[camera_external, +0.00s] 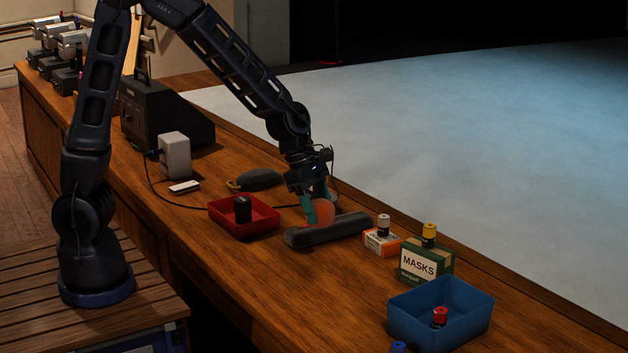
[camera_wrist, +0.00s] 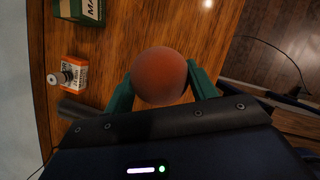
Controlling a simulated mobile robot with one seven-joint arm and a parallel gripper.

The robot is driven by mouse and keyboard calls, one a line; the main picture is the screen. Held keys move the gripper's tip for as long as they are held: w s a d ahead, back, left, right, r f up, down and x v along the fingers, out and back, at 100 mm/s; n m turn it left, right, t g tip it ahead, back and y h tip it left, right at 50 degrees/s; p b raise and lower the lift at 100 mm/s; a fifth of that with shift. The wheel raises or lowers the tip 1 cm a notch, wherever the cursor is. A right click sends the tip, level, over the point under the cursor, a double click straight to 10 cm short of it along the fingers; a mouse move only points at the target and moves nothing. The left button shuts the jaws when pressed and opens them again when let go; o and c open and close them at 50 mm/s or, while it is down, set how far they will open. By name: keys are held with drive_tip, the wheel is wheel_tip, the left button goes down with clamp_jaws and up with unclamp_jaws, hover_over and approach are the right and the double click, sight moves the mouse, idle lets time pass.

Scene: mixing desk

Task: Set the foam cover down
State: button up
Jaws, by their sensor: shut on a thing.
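A round reddish-orange foam cover (camera_wrist: 160,76) sits between the two green fingers of my gripper (camera_wrist: 161,88) in the wrist view. My gripper (camera_external: 320,212) is shut on it. In the external view the foam cover (camera_external: 324,215) is partly hidden by the fingers and appears just above or behind a long dark grey bar-shaped object (camera_external: 330,230). I cannot tell whether the foam cover touches that object or the desk.
A red tray (camera_external: 262,226) with a black item stands left. An orange-white box (camera_external: 382,243), a green MASKS box (camera_external: 427,262) and a blue bin (camera_external: 470,300) stand right. A dark oval case (camera_external: 260,179) lies behind. Bare desk (camera_external: 290,290) lies in front.

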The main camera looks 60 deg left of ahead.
drive_tip(key=shift+w+a+r, duration=0.15)
drive_tip(key=shift+w+a, duration=0.1)
drive_tip(key=shift+w, duration=0.05)
drive_tip(key=w+a+n+t+y, duration=0.1)
drive_tip(key=w+a+n, duration=0.1)
drive_tip(key=w+a, duration=0.75)
drive_tip(key=w+a+r+n, duration=0.1)
drive_tip(key=w+a+n, duration=0.25)
drive_tip(key=a, duration=1.05)
drive_tip(key=w+a+n+t+y, duration=0.1)
drive_tip(key=w+a, duration=0.6)
drive_tip(key=a, duration=0.5)
drive_tip(key=s+a+n+y, duration=0.1)
drive_tip(key=s+a+n, duration=0.15)
drive_tip(key=a, duration=1.25)
drive_tip(key=s+a+f+n, duration=0.1)
drive_tip(key=s+a+n, duration=0.15)
drive_tip(key=a, duration=1.25)
drive_tip(key=s+a+n+y, duration=0.15)
drive_tip(key=s+a, duration=0.25)
drive_tip(key=a, duration=1.2)
drive_tip(key=shift+t+h, duration=0.25)
drive_tip(key=shift+t, duration=0.05)
drive_tip(key=f, duration=1.9)
drive_tip(key=shift+d+f, duration=0.25)
drive_tip(key=shift+f, duration=0.15)
drive_tip(key=shift+f, duration=0.1)
